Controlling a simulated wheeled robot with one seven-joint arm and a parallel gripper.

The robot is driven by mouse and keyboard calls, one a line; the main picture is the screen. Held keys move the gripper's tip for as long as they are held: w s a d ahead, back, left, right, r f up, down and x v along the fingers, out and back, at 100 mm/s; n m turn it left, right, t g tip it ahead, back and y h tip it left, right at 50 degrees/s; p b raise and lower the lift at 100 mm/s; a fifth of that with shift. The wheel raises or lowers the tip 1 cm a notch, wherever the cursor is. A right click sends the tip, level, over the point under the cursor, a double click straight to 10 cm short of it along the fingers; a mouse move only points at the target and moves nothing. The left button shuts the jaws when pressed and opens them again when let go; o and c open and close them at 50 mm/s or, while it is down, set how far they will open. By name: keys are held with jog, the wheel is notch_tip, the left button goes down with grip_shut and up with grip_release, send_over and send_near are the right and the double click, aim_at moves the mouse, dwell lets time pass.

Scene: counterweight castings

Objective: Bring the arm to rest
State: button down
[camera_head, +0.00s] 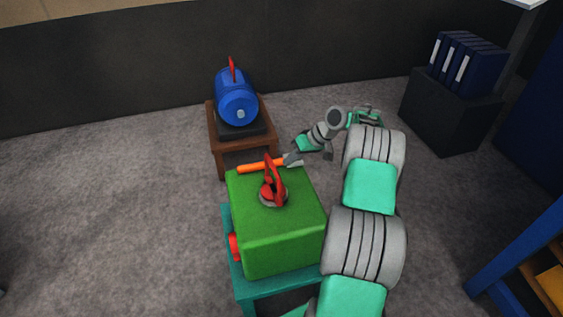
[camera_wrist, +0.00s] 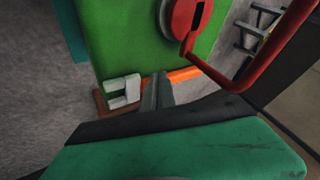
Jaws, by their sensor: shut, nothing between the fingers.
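My gripper (camera_head: 292,160) is at the back right edge of the green block (camera_head: 300,230), with the arm curling round from the right. In the wrist view my gripper (camera_wrist: 160,88) has its fingers together with nothing between them. The block has a red handle (camera_head: 274,180) on a round base on top; in the wrist view the red handle (camera_wrist: 290,50) crosses the upper right, close to the fingers. An orange bar (camera_head: 258,165) lies along the block's back edge, beside the fingertips. Whether the fingers touch the bar or block, I cannot tell.
The green block stands on a teal table (camera_head: 248,292). Behind it a blue motor-like casting (camera_head: 237,100) stands on a brown stand (camera_head: 228,158). A dark box (camera_head: 440,115) with blue binders (camera_head: 470,62) is back right. A blue rack (camera_head: 520,255) is at right. Carpet at left is clear.

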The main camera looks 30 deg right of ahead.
jog(key=p+v, duration=0.1)
jog(key=v, duration=0.7)
jog(key=s+a+r+h+p, duration=0.2)
jog(key=s+a+r+p, duration=0.15)
jog(key=a+r, duration=1.3)
jog(key=s+a+h+p, duration=0.2)
jog(key=s+a, duration=0.2)
jog(key=s, duration=0.6)
jog(key=s+a+m+g+h+p, duration=0.1)
jog(key=s+a, duration=0.4)
jog(key=s, duration=0.6)
jog(key=shift+a+h+p, duration=0.25)
jog(key=shift+h+p, duration=0.15)
jog(key=shift+p, duration=0.45)
jog(key=shift+f, duration=0.15)
